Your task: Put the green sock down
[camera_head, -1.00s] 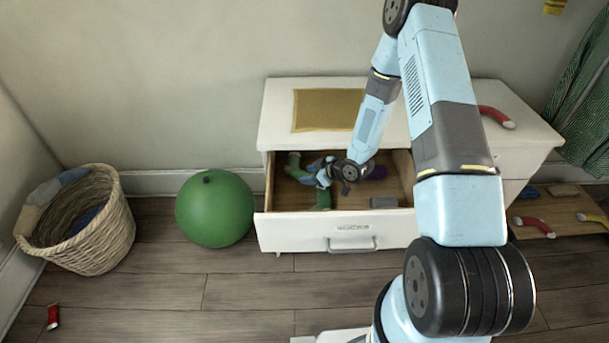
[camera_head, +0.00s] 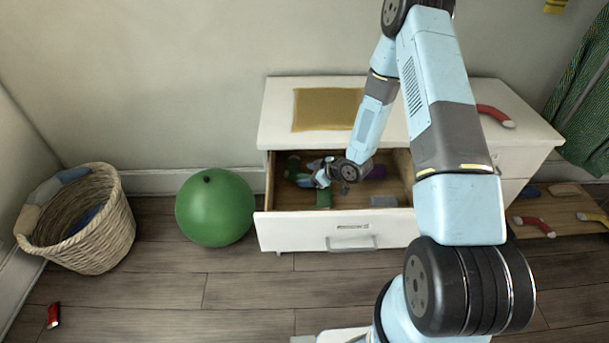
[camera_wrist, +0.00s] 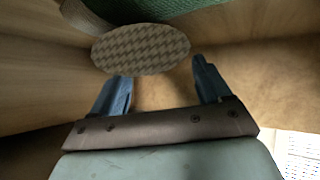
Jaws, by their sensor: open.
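My gripper is inside the drawer, low over the sock. In the wrist view, my gripper (camera_wrist: 162,74) has its two blue fingers spread apart with nothing clasped between them. Just beyond the fingertips is a green piece (camera_wrist: 190,9) with a patterned oval end and a pale rim, seemingly the sock. Whether a finger still touches it, I cannot tell.
The drawer also holds a purple item (camera_head: 376,172) and a grey item (camera_head: 383,201). A yellow mat (camera_head: 327,109) and a red sock (camera_head: 496,116) lie on the dresser top. A green ball (camera_head: 214,207) and a wicker basket (camera_head: 105,235) stand left on the floor.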

